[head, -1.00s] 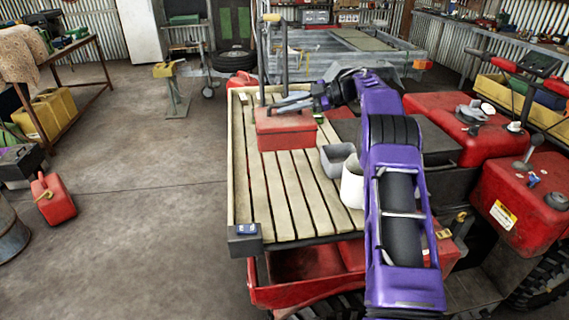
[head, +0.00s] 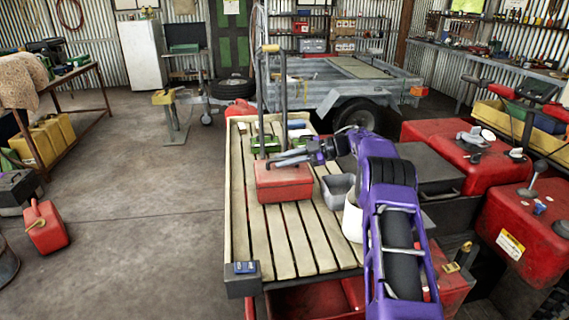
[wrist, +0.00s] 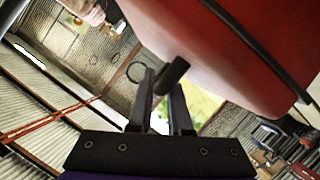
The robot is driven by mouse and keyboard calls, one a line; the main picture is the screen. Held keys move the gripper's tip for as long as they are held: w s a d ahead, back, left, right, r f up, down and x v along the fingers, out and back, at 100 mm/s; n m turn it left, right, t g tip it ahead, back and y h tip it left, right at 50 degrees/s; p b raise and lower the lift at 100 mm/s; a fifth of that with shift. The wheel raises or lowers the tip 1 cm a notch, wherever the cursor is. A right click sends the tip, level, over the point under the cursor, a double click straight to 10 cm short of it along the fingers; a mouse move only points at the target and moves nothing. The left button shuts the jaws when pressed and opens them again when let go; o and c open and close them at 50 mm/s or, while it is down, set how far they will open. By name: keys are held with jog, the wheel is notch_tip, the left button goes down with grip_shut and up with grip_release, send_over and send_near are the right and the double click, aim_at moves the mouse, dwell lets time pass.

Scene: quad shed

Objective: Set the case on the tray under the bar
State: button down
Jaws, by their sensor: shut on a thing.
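The red case (head: 284,184) is a low box held over the slatted wooden tray (head: 283,258) on the vehicle's rack. I cannot tell whether its underside touches the slats. My gripper (head: 280,161) is at its top; in the wrist view my fingers (wrist: 166,88) are closed about a short dark handle (wrist: 172,74), with the red case body (wrist: 240,40) filling the upper right. A tall bar frame (head: 284,88) with a wooden grip on top rises at the tray's far half, behind the case. The case hides part of the slats.
A grey bin (head: 338,188) and a white container (head: 353,216) stand right of the case, partly hidden by my arm. Green items (head: 264,144) and a blue roll (head: 297,124) lie behind it. The slats nearer me are clear.

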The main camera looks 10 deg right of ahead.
jog(key=shift+f, duration=0.25)
jog(key=shift+f, duration=0.15)
jog(key=c, duration=0.8)
grip_release()
jog(key=shift+c, duration=0.2)
jog(key=v, duration=1.2)
